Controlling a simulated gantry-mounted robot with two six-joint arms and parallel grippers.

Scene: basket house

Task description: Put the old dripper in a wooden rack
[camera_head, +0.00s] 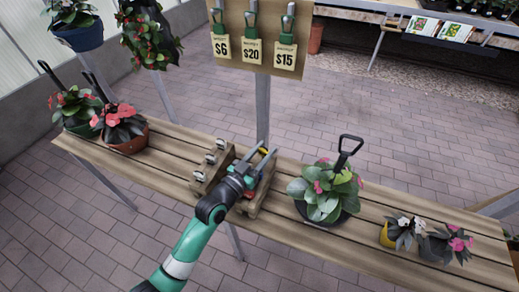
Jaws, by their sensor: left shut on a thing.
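A wooden rack (225,158) stands on the slatted wooden table, near its middle. Several small pale, dark-tipped pieces sit in a row along its left side. My left gripper (264,154) is over the right part of the rack. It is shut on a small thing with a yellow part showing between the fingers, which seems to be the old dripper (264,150). Most of this thing is hidden by the gripper. I cannot tell whether it touches the rack. My right gripper is not in view.
The slatted table (168,160) also bears potted plants: red-flowered pots (119,125) at the left, a large plant pot (325,190) right of the rack, and small pots (402,232) at the right. A price board (253,40) with green-topped items stands behind the rack.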

